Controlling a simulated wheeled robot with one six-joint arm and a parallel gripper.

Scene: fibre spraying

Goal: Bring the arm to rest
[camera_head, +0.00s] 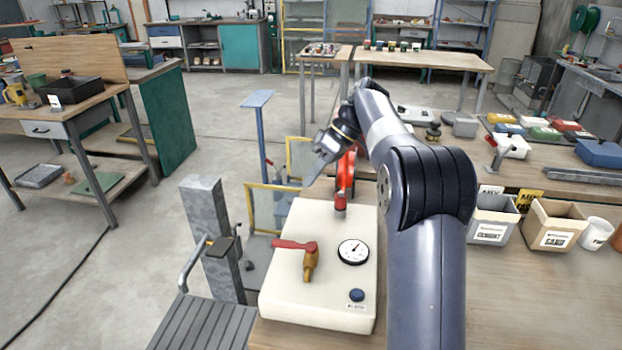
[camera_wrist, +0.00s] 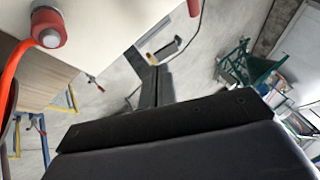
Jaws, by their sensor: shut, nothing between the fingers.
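My arm rises from the bottom of the head view, bends at the elbow and reaches forward to the wrist. I cannot tell the exact gap between gripper and hose.
The box carries a red-handled valve (camera_head: 297,250), a dial gauge (camera_head: 353,251) and a blue knob (camera_head: 357,295). A grey post (camera_head: 210,235) stands left of it. Bins (camera_head: 492,220) (camera_head: 553,225) and a white cup (camera_head: 596,233) sit on the bench at right. Open floor lies at left.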

